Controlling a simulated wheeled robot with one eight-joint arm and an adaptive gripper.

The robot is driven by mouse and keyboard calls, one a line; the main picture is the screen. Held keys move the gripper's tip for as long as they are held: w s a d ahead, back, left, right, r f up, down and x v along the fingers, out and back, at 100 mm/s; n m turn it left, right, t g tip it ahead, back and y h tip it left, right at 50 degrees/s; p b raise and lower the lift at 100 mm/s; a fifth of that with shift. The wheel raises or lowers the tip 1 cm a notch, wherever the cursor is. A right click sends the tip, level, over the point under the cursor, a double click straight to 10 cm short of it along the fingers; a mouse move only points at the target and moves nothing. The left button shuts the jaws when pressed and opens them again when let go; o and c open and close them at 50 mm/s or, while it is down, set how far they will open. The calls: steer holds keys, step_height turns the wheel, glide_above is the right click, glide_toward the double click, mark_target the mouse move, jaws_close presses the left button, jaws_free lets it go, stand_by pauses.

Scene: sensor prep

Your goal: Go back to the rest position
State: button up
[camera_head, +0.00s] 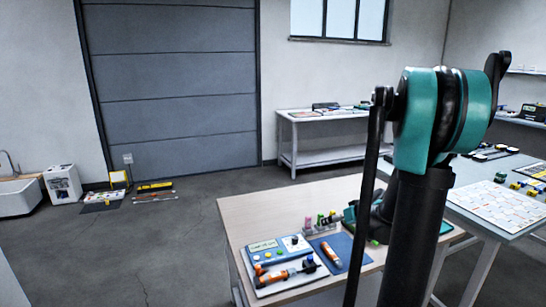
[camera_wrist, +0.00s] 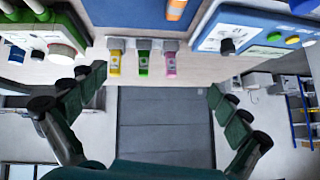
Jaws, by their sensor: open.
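My gripper (camera_wrist: 156,80) is open in the wrist view, one dark teal finger on each side and nothing between them. In the head view only a teal part of it shows low over the wooden table (camera_head: 262,205), largely hidden by my arm. The wrist view looks upside down, with the table along the top. A small holder with yellow (camera_wrist: 115,62), green (camera_wrist: 143,62) and pink (camera_wrist: 170,62) pieces shows above the gap between the fingers, apart from them.
A blue-and-white panel with buttons (camera_head: 262,247), an orange and black tool (camera_head: 285,276) and a blue mat (camera_head: 342,245) lie on the table. A second table with a white sheet (camera_head: 495,205) stands at right.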

steer(key=s+a+f+m+g+h, duration=0.1)
steer(key=s+a+f+g+h, duration=0.1)
steer(key=s, duration=1)
steer(key=s+a+f+m+g+h, duration=0.1)
steer(key=s+a+f+g+h, duration=0.1)
steer(key=s, duration=1.1)
steer(key=shift+s+a+f+m, duration=0.3)
steer(key=shift+a+m, duration=0.1)
steer(key=shift+a, duration=0.15)
